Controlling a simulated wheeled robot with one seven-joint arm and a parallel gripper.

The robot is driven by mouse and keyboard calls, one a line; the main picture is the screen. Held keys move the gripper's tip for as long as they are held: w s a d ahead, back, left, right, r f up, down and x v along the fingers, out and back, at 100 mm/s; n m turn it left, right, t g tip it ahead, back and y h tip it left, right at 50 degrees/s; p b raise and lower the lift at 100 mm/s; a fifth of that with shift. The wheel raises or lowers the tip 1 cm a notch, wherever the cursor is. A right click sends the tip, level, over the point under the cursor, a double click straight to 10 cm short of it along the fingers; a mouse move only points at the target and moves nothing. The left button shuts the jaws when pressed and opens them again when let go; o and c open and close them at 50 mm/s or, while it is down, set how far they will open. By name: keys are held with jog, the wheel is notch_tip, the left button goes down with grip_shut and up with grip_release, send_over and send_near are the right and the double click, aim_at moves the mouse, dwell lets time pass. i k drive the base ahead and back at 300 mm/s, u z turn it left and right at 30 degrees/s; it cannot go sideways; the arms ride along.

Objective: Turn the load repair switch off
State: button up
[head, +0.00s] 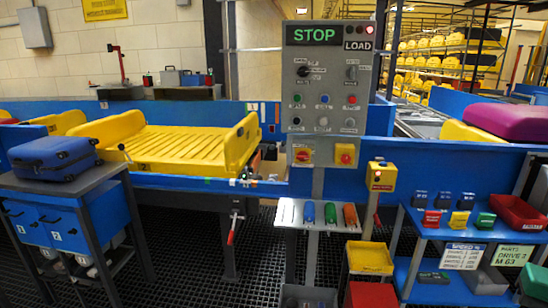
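A grey control panel (328,90) stands upright on a post in the middle of the head view. It has a green-lettered STOP sign (314,35) and a LOAD label (358,45). A black rotary switch (303,71) sits at upper left and a grey selector switch (352,73) at upper right, under LOAD. Below are several coloured buttons, then a red-and-yellow rotary switch (302,156) and a red knob on a yellow plate (345,155). The small lettering is unreadable, so I cannot tell which is the load repair switch or its setting. My gripper is not in view.
A yellow tray (160,145) sits on the blue conveyor behind and left of the panel. A blue suitcase (52,158) lies on a table at left. A yellow box (382,176) stands on a post right of the panel. A blue shelf (460,225) with small boxes is at right.

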aim_at(303, 156)
jog(key=z, duration=0.15)
jog(key=i, duration=0.85)
jog(key=z, duration=0.45)
